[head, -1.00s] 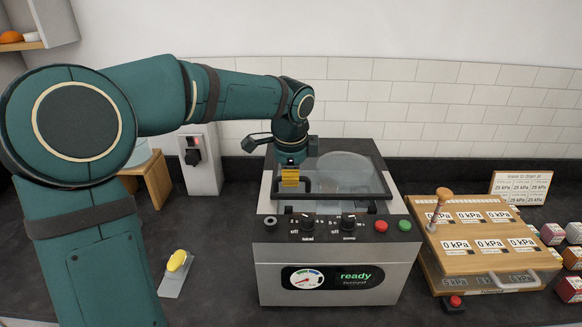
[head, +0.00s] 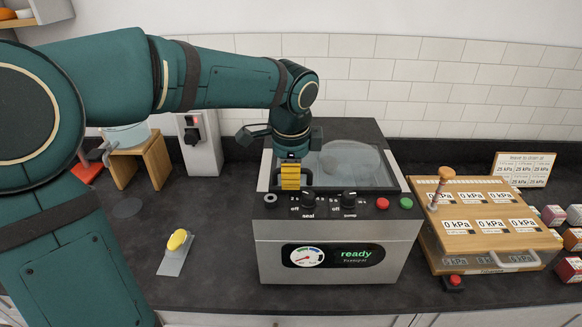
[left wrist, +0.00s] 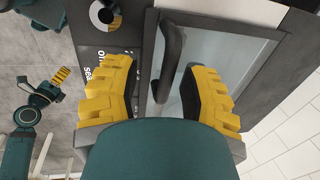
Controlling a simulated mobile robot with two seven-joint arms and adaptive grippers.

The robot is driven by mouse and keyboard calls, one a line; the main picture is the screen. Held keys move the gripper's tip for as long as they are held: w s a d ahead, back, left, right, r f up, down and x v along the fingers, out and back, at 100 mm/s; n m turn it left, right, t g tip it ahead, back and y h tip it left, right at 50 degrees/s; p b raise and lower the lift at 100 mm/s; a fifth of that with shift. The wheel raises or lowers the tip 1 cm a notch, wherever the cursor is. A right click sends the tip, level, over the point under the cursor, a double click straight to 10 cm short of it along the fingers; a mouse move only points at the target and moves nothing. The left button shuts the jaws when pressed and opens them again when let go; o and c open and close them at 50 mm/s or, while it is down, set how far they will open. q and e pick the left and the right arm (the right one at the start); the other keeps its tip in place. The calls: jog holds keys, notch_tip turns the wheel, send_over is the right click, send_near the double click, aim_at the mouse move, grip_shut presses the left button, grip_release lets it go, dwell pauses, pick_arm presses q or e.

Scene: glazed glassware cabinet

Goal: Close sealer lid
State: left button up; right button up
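The sealer (head: 268,262) stands on the counter with a lit "ready" display. Its dark-framed clear lid (head: 352,163) lies down flat or nearly flat, its front edge close behind the knob panel. My left gripper (head: 290,184) points down at the lid's front left part. In the left wrist view my left gripper (left wrist: 165,95) is open, its yellow fingers well apart. The lid's dark bar handle (left wrist: 172,58) runs between them; I cannot tell whether they touch it. My right gripper (left wrist: 60,76) shows small at the left of the left wrist view; its opening is unclear.
A wooden-topped box with kPa labels (head: 480,262) stands right of the sealer, with small packets (head: 553,215) beyond. A yellow-handled tool (head: 177,240) lies on the counter to the left. A wooden stand (head: 155,160) and grey switch box (head: 203,150) are at the back left.

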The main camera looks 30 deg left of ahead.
pick_arm(q)
jog(key=shift+r, duration=0.1)
jog(key=shift+r, duration=0.55)
notch_tip(320, 180, up, 11)
jog(key=s+d, duration=0.1)
jog(key=s, duration=0.1)
jog(key=shift+f, duration=0.2)
